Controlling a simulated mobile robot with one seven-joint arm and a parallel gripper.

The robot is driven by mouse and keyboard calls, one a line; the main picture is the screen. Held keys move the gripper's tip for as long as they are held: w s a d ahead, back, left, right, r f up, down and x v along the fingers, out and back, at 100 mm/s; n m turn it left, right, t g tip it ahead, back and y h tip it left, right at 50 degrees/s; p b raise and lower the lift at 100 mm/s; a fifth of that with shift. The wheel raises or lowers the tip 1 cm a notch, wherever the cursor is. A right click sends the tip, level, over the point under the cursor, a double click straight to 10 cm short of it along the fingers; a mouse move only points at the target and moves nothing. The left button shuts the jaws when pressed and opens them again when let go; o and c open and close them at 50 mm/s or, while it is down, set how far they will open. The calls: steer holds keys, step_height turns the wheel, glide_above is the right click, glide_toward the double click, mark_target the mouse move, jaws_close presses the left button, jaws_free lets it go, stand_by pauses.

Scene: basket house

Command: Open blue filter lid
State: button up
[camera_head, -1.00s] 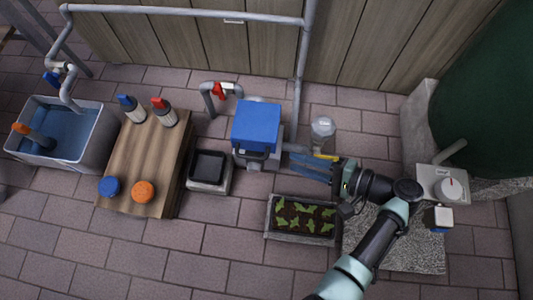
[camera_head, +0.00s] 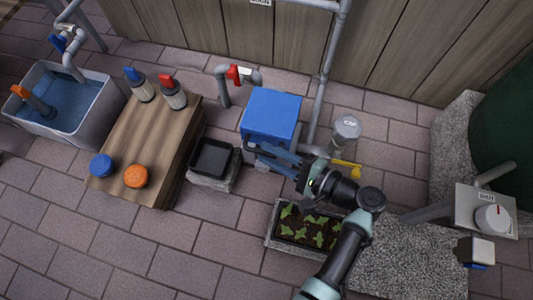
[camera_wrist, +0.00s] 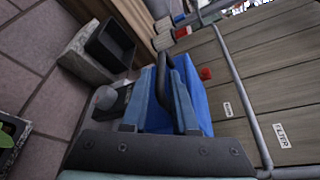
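The blue filter lid (camera_head: 272,112) sits shut on a grey box near the wall. It also shows in the wrist view (camera_wrist: 196,92), behind my fingers. A dark handle (camera_head: 247,147) stands on the lid's front side. My gripper (camera_head: 259,157) has blue fingers and is at the front of the box, by the handle. In the wrist view, my gripper (camera_wrist: 163,82) is open, with the dark handle (camera_wrist: 162,70) between or just beyond the fingertips. I cannot tell if they touch. My fingers hide part of the box front.
A black tray (camera_head: 211,157) on a stone block stands left of the box. A wooden table (camera_head: 165,140) holds bottles and round caps. A planter (camera_head: 272,236) lies below my arm. A grey capped canister (camera_head: 347,127) and a vertical pipe (camera_head: 327,75) are close on the right.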

steer(key=shift+x, duration=0.75)
jaws_close()
steer(key=shift+d, duration=0.1)
stand_by(0.8)
